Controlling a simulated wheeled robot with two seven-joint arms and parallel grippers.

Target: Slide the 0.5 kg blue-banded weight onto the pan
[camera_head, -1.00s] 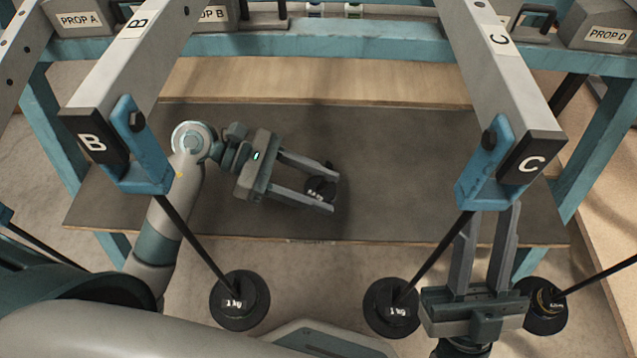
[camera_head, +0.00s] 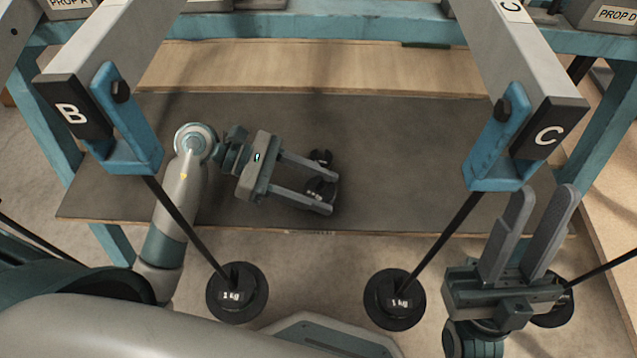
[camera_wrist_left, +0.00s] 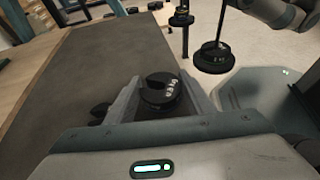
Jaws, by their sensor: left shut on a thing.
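My left gripper (camera_head: 328,183) is shut on a black slotted weight (camera_head: 316,188) over the dark board. The weight also shows between the fingers in the left wrist view (camera_wrist_left: 160,92), with pale lettering and an open slot; I cannot make out a blue band. A second dark round thing (camera_head: 321,156) lies just outside the upper finger. My right gripper (camera_head: 546,196) is open and empty, right of the C hanger. Black discs marked 1 kg hang on rods below beam B (camera_head: 237,295) and beam C (camera_head: 395,299); any pan under them is hidden.
The dark board (camera_head: 410,150) is clear to the right of my left gripper. Blue clevises on beam B (camera_head: 127,120) and beam C (camera_head: 495,150) flank it. Another hanging disc (camera_head: 553,308) is partly behind my right gripper. A blue rail (camera_head: 330,30) crosses the back.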

